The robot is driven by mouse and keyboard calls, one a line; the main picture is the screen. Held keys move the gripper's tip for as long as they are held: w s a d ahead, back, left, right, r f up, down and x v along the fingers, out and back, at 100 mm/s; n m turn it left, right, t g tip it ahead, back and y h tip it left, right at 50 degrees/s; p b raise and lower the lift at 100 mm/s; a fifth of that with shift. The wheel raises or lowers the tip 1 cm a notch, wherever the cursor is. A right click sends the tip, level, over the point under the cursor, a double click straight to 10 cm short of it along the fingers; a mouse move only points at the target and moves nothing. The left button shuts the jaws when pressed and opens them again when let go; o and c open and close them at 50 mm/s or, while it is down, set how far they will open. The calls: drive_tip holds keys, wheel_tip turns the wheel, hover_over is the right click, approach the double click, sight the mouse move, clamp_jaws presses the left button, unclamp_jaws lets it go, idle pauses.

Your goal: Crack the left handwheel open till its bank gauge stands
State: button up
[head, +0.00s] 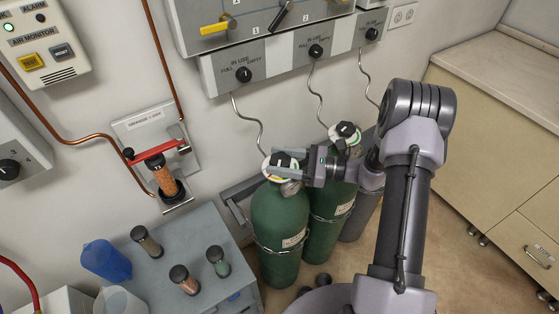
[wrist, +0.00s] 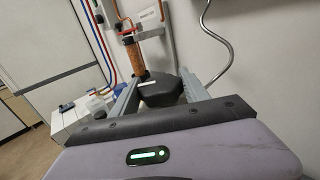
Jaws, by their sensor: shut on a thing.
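The left handwheel (head: 281,159) is a black knob on top of the left green cylinder (head: 279,222), with a pale dial with coloured marks beneath it. My gripper (head: 284,164) reaches in from the right, and its jaws are shut on this handwheel. In the wrist view the black handwheel (wrist: 160,92), with a white mark on its side, sits between my two grey fingers (wrist: 158,94). The fingers partly cover the dial in the head view. I cannot make out a needle on any bank gauge.
A second green cylinder (head: 329,215) stands close on the right with its own black handwheel (head: 345,130). Dial plates with black knobs (head: 243,74) line the wall panel above, with hoses running down. A grey bench (head: 199,240) with several small jars stands at left.

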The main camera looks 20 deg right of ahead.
drive_tip(key=o, duration=1.4)
drive_tip(key=shift+c, duration=0.2)
drive_tip(key=p+v, duration=0.2)
drive_tip(key=v, duration=1.5)
drive_tip(key=shift+d+p, duration=0.2)
drive_tip(key=shift+p, duration=0.15)
drive_tip(key=shift+s, duration=0.1)
